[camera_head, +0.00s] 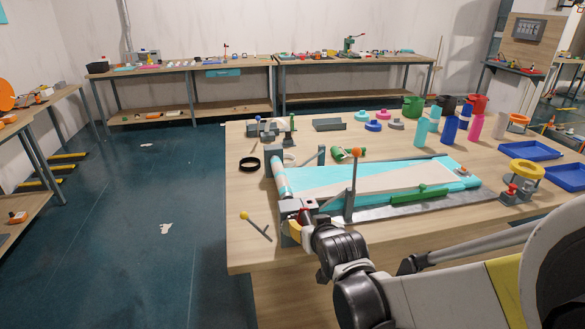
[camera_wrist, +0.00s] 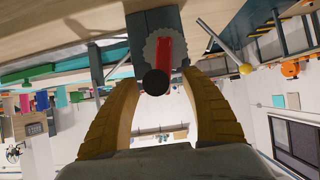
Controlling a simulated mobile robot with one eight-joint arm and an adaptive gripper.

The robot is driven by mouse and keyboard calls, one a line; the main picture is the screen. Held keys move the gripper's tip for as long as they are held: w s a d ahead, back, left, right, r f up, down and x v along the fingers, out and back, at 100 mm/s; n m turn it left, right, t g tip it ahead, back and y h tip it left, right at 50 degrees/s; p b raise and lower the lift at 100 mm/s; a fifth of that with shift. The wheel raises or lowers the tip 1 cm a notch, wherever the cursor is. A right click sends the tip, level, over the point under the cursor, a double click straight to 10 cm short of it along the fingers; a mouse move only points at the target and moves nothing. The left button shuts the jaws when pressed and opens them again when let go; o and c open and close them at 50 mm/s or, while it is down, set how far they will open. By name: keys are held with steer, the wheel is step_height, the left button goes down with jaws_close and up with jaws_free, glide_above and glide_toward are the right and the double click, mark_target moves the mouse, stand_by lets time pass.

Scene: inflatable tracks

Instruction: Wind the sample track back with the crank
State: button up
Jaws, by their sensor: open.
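The sample track (camera_head: 365,180) is a teal sheet with a pale band, laid along a grey bed on the table, with a roller (camera_head: 281,178) at its left end. The crank shows in the wrist view as a red arm (camera_wrist: 165,48) in front of a grey toothed disc (camera_wrist: 149,47), with a black knob (camera_wrist: 155,82) toward me. My gripper (camera_wrist: 160,78) is open, its two yellow fingers on either side of the knob with gaps. In the head view my gripper (camera_head: 297,219) is at the bed's near left corner, and hides most of the crank there.
A post with an orange ball (camera_head: 356,153) stands close right of my gripper. A rod with a yellow knob (camera_head: 245,215) lies to its left. A black ring (camera_head: 249,164), bottles (camera_head: 451,127) and blue trays (camera_head: 527,150) are on the table. The floor left of the table is mostly clear.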

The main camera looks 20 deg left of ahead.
steer(key=p+v, duration=0.2)
steer(key=v, duration=0.5)
steer(key=shift+s+d+r+p, duration=0.15)
steer(key=shift+s+d+p, duration=0.05)
steer(key=shift+s+p, duration=0.15)
steer(key=s+d+r+m+g+h, duration=0.1)
steer(key=s+d+r+m+h, duration=0.15)
steer(key=d, duration=0.65)
steer(key=s+d+r+m+h, duration=0.1)
steer(key=s+d, duration=0.3)
steer(key=d, duration=0.5)
steer(key=s+d+r+m+g+h, duration=0.1)
steer(key=s+d+h, duration=0.15)
steer(key=d, duration=0.55)
steer(key=s+d+m+g, duration=0.1)
steer(key=s+d+m, duration=0.1)
steer(key=s+d, duration=0.4)
steer(key=shift+s+d+f+b, duration=0.3)
steer(key=shift+s+d+f, duration=0.1)
steer(key=shift+s, duration=0.65)
